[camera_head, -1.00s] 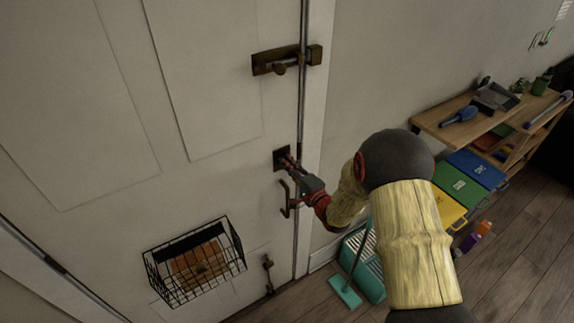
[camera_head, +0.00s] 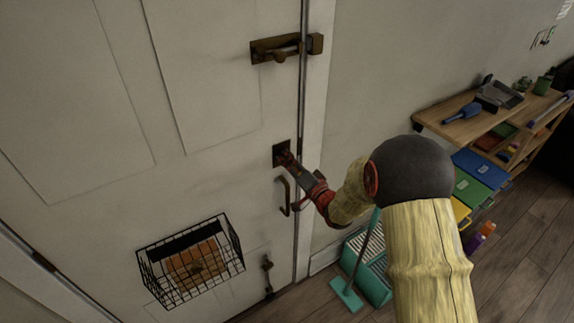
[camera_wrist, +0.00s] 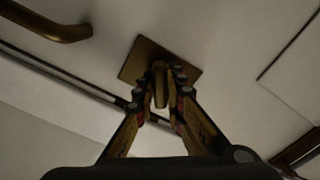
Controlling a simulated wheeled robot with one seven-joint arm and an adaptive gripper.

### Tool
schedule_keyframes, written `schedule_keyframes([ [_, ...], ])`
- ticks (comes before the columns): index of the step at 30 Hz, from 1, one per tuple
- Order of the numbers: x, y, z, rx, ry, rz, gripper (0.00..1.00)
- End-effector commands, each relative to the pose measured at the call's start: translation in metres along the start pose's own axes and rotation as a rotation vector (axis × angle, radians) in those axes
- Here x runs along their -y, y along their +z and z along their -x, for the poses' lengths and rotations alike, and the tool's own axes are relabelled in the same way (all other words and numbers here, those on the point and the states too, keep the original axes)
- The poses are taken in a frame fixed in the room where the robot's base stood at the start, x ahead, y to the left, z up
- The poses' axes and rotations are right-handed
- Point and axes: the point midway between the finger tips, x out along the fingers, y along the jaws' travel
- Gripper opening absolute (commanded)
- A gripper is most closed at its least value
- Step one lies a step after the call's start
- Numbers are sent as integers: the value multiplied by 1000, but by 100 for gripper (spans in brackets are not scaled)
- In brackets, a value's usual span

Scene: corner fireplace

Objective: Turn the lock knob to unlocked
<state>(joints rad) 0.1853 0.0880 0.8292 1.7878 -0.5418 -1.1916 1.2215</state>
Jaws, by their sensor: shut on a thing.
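The lock's dark brass plate (camera_head: 281,152) is on the white door (camera_head: 215,120), near its right edge. In the wrist view the square plate (camera_wrist: 188,65) is tilted, with the lock knob (camera_wrist: 159,85) standing out from it. My gripper (camera_head: 289,160) reaches the lock from the lower right. In the wrist view my gripper (camera_wrist: 160,88) has one finger on each side of the knob and is shut on it. The fingers partly cover the knob, and its exact turn is hard to judge.
A slide bolt (camera_head: 285,48) is above the lock and a pull handle (camera_head: 285,196) just below. A wire basket (camera_head: 190,262) hangs on the door. A shelf (camera_head: 470,128), colored bins (camera_head: 480,185) and a teal broom (camera_head: 347,295) stand to the right.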

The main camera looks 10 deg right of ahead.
Motion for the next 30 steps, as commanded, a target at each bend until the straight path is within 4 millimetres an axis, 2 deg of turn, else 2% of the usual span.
schedule_keyframes([
  [21, -4, 3, 1, 1, 2, 673, 0],
  [30, -4, 3, 1, 3, 3, 886, 0],
])
